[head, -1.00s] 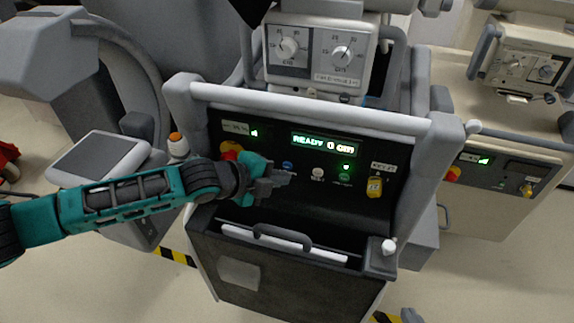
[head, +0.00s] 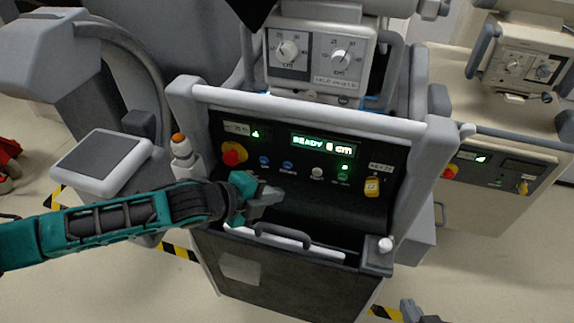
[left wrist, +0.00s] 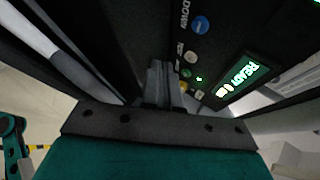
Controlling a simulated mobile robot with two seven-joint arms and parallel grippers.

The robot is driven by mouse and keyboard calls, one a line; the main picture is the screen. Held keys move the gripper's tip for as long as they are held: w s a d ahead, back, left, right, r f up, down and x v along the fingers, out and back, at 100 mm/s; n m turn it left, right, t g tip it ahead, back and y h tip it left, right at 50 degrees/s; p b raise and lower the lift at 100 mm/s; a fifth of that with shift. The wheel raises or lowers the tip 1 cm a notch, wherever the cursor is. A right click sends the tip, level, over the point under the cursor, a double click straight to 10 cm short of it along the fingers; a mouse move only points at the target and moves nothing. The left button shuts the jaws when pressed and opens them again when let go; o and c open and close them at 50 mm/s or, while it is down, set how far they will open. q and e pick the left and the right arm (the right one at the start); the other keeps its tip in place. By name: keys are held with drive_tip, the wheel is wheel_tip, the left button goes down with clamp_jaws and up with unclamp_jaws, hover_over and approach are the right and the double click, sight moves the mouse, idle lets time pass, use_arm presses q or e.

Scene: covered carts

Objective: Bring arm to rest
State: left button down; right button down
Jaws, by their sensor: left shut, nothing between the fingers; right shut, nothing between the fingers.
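My left gripper (head: 272,193) is shut and empty. In the head view it is in front of the cart's black control panel (head: 290,195), below the row of round buttons and above the dark handle. In the left wrist view the left gripper (left wrist: 160,70) shows closed fingers pointing toward the panel, with the blue button and lit display (left wrist: 242,76) to the right. A small part of my right gripper (head: 425,315) shows at the bottom edge of the head view. Most of it is cut off.
A white push bar (head: 310,112) runs above the panel, with a red knob (head: 234,153) and yellow key switch (head: 372,187) on it. A grey tablet-like screen (head: 102,160) stands at left. A second cart (head: 500,165) stands at right.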

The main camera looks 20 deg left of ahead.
idle(0.4)
